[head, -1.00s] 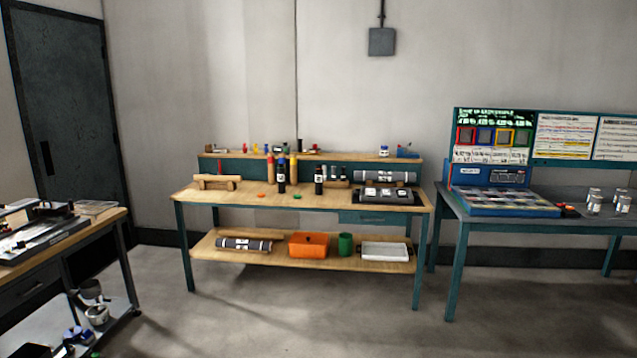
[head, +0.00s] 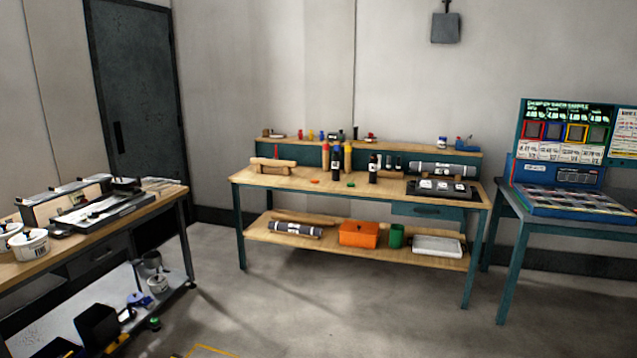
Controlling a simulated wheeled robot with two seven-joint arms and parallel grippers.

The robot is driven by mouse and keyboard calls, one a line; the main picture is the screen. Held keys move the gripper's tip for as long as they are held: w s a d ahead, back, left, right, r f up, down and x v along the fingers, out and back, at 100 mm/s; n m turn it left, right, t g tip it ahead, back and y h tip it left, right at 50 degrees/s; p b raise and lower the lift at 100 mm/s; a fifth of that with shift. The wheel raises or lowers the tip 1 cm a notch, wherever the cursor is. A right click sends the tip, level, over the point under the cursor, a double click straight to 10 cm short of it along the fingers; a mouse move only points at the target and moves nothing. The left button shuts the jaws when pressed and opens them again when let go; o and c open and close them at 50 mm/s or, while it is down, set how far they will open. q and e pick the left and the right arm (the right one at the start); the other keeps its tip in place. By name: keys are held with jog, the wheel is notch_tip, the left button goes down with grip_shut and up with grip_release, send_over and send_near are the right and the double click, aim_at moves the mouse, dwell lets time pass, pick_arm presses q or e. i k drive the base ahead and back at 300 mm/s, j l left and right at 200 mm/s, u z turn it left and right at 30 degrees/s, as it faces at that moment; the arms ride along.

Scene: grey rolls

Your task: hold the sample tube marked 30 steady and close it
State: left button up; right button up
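On the wooden workbench (head: 300,184) stand several upright tubes: an orange one with a red top (head: 325,155), a yellow-orange one with a yellow top (head: 349,157), and two dark ones with white labels, the left dark tube (head: 335,161) and the right dark tube (head: 372,169). A small orange disc (head: 314,182) and a small green disc (head: 351,185) lie on the bench top in front of them. I cannot read any number, so I cannot tell which tube is marked 30. Neither of my grippers is in view.
A grey roll (head: 441,169) lies at the bench's back right behind a dark tray (head: 412,189). The lower shelf holds another grey roll (head: 295,229), an orange box (head: 359,234) and a white tray (head: 437,246). A side table (head: 160,205) stands left. The floor (head: 300,305) between is clear.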

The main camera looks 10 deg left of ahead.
aim_at(373, 159)
jog(key=i+j+u, duration=0.35)
jog(key=i, duration=0.85)
jog(key=i+j+u, duration=0.1)
jog(key=i+u, duration=0.25)
jog(key=i, duration=0.9)
jog(key=i+j+z, duration=0.1)
jog(key=i+z, duration=0.25)
jog(key=i, duration=0.15)
jog(key=i+j+z, duration=0.35)
jog(key=i, duration=0.15)
jog(key=i+j+z, duration=0.35)
jog(key=i, duration=0.15)
jog(key=i+j+z, duration=0.6)
jog(key=j+z, duration=0.15)
jog(key=i+j+z, duration=0.25)
jog(key=j+z, duration=0.3)
jog(key=j, duration=0.15)
jog(key=i+j+z, duration=0.1)
jog(key=j+z, duration=0.15)
jog(key=j, duration=0.1)
